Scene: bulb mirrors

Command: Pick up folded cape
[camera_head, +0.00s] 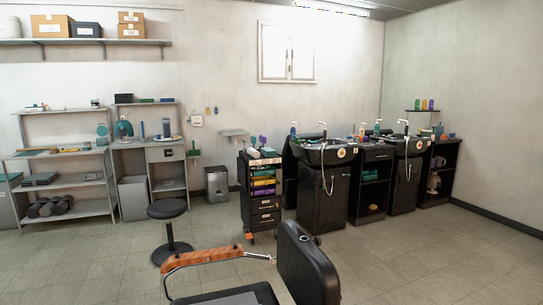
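I cannot clearly make out a folded cape at this distance. A flat, dark teal folded-looking item (39,179) lies on the middle shelf of the left shelving unit (92,176); it may be cloth, but I cannot tell. Dark rolled items (50,206) lie on the lowest shelf. Small teal items (371,174) sit in the black cabinet between the basins. Neither of my grippers is in view.
A black salon chair (308,262) with a wooden armrest stands close in front. A round black stool (167,209) and a black drawer trolley (263,205) stand behind it. Black wash basins (326,153) line the back right. The right floor (440,260) is clear.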

